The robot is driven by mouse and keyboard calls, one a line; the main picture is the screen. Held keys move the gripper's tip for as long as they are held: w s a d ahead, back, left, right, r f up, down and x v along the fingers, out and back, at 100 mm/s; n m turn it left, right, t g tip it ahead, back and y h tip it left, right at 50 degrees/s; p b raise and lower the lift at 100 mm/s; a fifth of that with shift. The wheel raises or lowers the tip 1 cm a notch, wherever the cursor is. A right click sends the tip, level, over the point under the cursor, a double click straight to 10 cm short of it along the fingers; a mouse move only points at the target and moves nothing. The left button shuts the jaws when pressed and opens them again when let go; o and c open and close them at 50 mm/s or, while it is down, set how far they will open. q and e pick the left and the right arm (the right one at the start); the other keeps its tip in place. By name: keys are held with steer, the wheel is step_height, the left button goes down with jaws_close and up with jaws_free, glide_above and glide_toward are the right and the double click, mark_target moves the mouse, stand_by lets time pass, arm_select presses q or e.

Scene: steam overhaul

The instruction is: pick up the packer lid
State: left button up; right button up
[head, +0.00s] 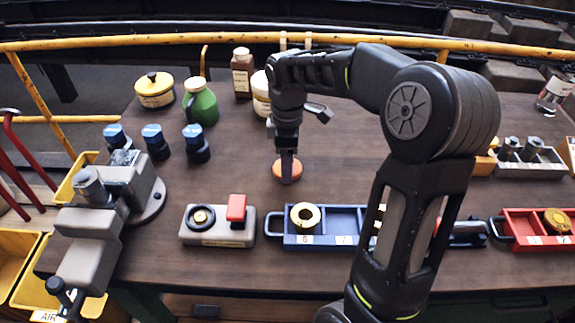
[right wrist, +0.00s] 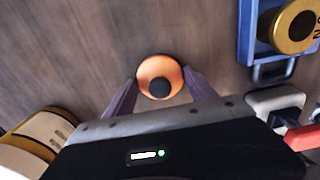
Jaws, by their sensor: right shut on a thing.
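The packer lid appears to be the round orange disc (head: 288,171) near the middle of the table in the head view. In the right wrist view it shows as an orange disc with a dark round knob or centre (right wrist: 147,69). My right gripper (head: 287,167) points down over it. In the right wrist view the two fingers of the right gripper (right wrist: 161,80) meet the disc at opposite sides, shut on it. The disc looks at or very near the table top; I cannot tell whether it touches. My left gripper is in neither view.
A blue tray (head: 344,241) with a brass ring (head: 305,215) and a grey box with a red block (head: 237,208) stand in front. A green jug (head: 202,105), a yellow pot (head: 155,92) and bottles are behind. A vice (head: 128,172) is left. Table around the disc is clear.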

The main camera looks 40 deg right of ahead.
steer(key=shift+r, duration=0.1)
steer(key=shift+c, duration=0.3)
step_height(320, 180, up, 10)
steer(key=shift+f, duration=0.1)
stand_by(0.8)
